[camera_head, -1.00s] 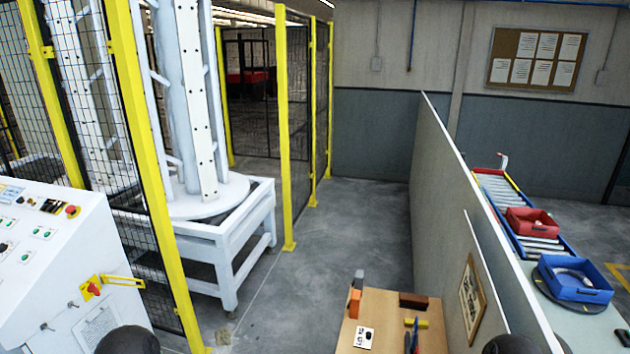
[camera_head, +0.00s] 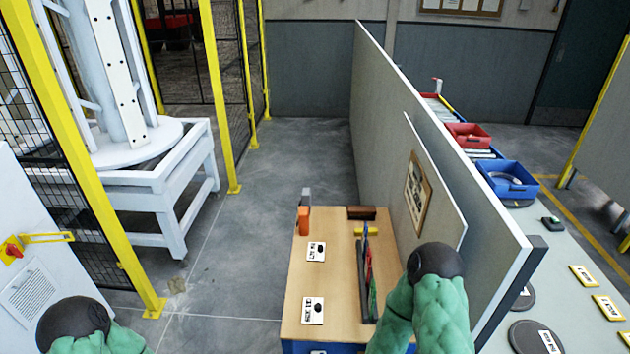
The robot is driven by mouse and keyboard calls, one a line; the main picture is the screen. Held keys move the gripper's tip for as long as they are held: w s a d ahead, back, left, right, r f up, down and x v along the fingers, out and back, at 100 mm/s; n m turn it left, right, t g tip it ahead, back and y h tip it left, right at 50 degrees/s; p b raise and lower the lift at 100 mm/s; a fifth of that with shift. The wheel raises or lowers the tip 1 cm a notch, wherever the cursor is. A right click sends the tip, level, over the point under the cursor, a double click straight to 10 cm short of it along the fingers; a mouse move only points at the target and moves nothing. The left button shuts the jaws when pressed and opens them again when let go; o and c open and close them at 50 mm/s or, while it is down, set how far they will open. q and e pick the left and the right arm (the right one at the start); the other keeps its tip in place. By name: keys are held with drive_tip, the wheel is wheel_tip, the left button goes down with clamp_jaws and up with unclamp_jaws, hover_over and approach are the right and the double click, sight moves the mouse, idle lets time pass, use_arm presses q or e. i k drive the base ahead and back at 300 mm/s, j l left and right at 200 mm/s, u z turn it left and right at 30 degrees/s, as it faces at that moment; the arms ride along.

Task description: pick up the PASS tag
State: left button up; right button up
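I cannot make out which card is the PASS tag; the lettering is too small to read. Yellow-edged cards lie on the right-hand table: a far card (camera_head: 583,276), a nearer card (camera_head: 608,308) and one cut off at the right edge (camera_head: 625,338). Two white cards with dark marks lie on the wooden desk, an upper one (camera_head: 316,251) and a lower one (camera_head: 313,310). Green-sleeved parts of my arms with dark round ends show at the bottom left and bottom centre-right. No gripper fingers are visible.
A tall grey partition (camera_head: 440,150) separates the wooden desk (camera_head: 290,318) from the right-hand table (camera_head: 555,262). Dark round discs lie on that table. A blue bin (camera_head: 507,180) and a red bin (camera_head: 468,136) stand beyond. Yellow-framed fencing is on the left.

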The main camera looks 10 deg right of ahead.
sight(372, 299)
drive_tip(key=j+z, duration=0.1)
drive_tip(key=z, duration=0.9)
drive_tip(key=k+l, duration=0.05)
